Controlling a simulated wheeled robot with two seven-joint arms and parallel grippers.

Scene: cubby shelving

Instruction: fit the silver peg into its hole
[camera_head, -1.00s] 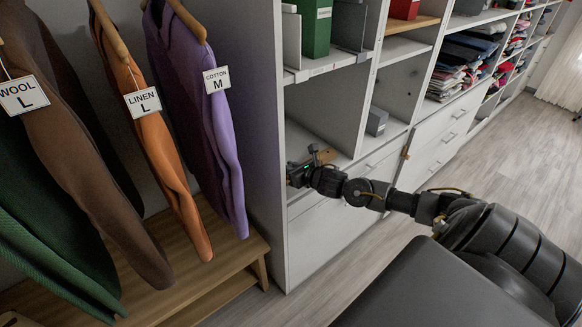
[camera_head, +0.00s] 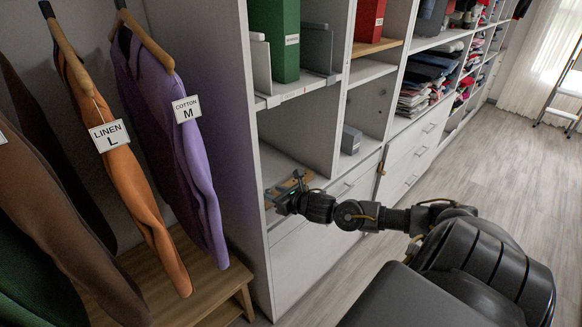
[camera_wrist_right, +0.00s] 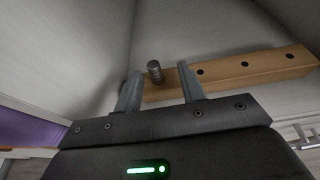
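The silver peg (camera_wrist_right: 154,72) is a short ridged grey cylinder in the right wrist view. It stands at the left part of a light wooden block (camera_wrist_right: 240,70) with several dark holes in a row. Whether its lower end sits in a hole cannot be told. My right gripper (camera_wrist_right: 159,80) is open, its two fingers on either side of the peg with gaps. In the head view the right gripper (camera_head: 279,202) reaches into the lower cubby, by the wooden block (camera_head: 287,186); the peg is too small to tell there. My left gripper is not in view.
The cubby has a white side wall (camera_head: 232,150) at left. A small grey box (camera_head: 351,140) sits in the cubby to the right. Green (camera_head: 274,40) and red (camera_head: 368,18) binders stand above. Hanging sweaters, one purple (camera_head: 165,130), are at left over a wooden bench (camera_head: 205,285).

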